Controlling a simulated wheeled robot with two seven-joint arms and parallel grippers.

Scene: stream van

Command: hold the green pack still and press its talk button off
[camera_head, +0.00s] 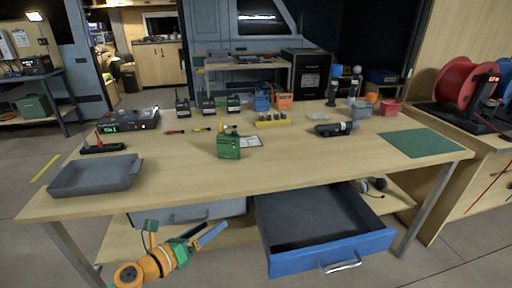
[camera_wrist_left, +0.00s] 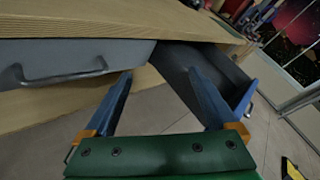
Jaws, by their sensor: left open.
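The green pack (camera_head: 229,147) stands upright near the middle of the wooden table, with a short dark antenna and a small yellow part on top. My left gripper (camera_head: 212,235) is low in front of the table, below the tabletop and well apart from the pack. In the left wrist view its two blue fingers (camera_wrist_left: 165,95) are spread wide with nothing between them. The pack is not in the left wrist view. My right gripper is not in view.
An open blue-fronted drawer (camera_head: 375,246) juts out under the table, right of my left gripper; it also shows in the wrist view (camera_wrist_left: 245,98). A closed grey drawer (camera_wrist_left: 60,78) is beside it. A grey tray (camera_head: 95,187) and green mat (camera_head: 421,143) lie on the table (camera_head: 300,170).

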